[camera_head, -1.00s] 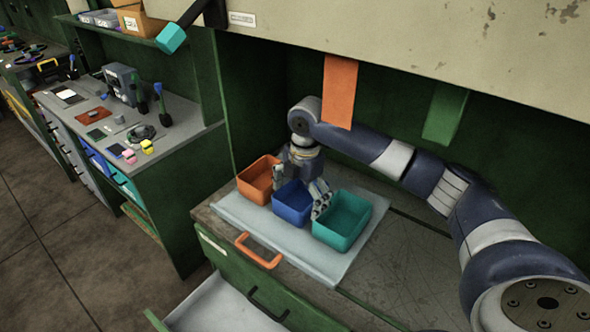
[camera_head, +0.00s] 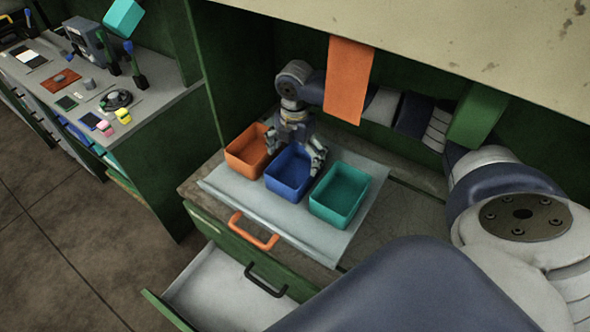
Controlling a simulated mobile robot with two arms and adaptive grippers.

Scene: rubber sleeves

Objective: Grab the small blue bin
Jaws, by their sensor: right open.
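The small blue bin (camera_head: 288,182) stands on a light grey mat (camera_head: 225,192), between an orange bin (camera_head: 241,160) and a teal bin (camera_head: 331,208). My right gripper (camera_head: 297,148) is open over the back part of the blue bin. One finger is on its orange-bin side, the other on its teal-bin side. Whether the fingers touch the bin cannot be told. The gripper partly hides the bin's back rim. My left gripper is not in view.
An open drawer (camera_head: 215,290) sticks out below the worktop, with an orange handle (camera_head: 252,232) above it. An orange strip (camera_head: 348,80) and a green strip (camera_head: 480,105) hang from the overhead panel. My own arm covers the lower right.

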